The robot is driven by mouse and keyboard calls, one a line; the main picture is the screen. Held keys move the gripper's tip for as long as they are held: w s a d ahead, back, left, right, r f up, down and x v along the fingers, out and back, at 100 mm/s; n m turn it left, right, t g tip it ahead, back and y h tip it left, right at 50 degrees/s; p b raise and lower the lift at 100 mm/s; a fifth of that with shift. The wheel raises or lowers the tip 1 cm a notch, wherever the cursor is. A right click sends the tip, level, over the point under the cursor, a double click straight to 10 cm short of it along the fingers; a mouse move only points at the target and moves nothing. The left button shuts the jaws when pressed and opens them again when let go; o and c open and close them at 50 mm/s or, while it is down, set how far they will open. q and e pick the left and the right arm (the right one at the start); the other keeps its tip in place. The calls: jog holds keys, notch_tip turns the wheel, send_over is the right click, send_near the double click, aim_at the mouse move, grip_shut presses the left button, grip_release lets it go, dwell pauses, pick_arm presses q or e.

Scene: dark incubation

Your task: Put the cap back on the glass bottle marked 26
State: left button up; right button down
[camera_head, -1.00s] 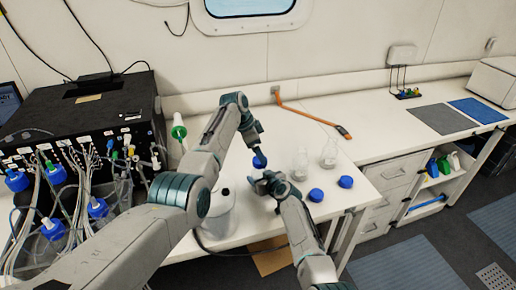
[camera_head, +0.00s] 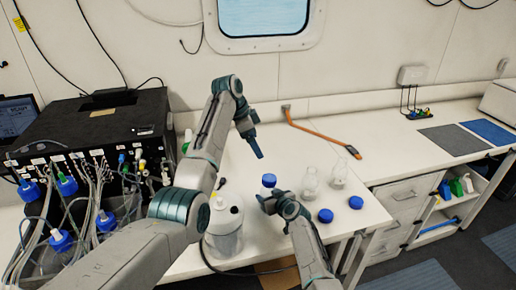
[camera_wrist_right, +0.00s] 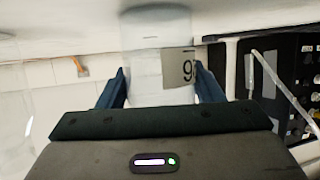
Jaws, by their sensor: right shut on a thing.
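My right gripper (camera_head: 268,201) is shut on a glass bottle, shown clear between its fingers in the right wrist view (camera_wrist_right: 145,70). Its label (camera_wrist_right: 180,67) shows a figure like a 9 or an upside-down 6; a finger hides the rest. In the head view a blue cap (camera_head: 269,180) sits at the top of this bottle, just above the gripper. Whether it is fully seated cannot be told. My left gripper (camera_head: 258,154) points down just above the cap, apart from it and empty. I cannot tell how far its fingers are spread.
Two uncapped glass bottles (camera_head: 310,183) (camera_head: 338,176) stand to the right, with two blue caps (camera_head: 326,215) (camera_head: 356,202) in front. A black instrument (camera_head: 90,130) with tubing fills the left side. An orange-handled tool (camera_head: 318,132) lies behind.

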jog(key=shift+c, duration=1.5)
grip_release()
jog(key=shift+s, duration=0.1)
jog(key=shift+s+d+r, duration=0.2)
jog(key=shift+s+d, duration=0.1)
jog(key=shift+s, duration=0.1)
jog(key=b+v, duration=0.1)
jog(key=v, duration=0.8)
jog(key=shift+s+d+r, duration=0.15)
jog(key=shift+s, duration=0.05)
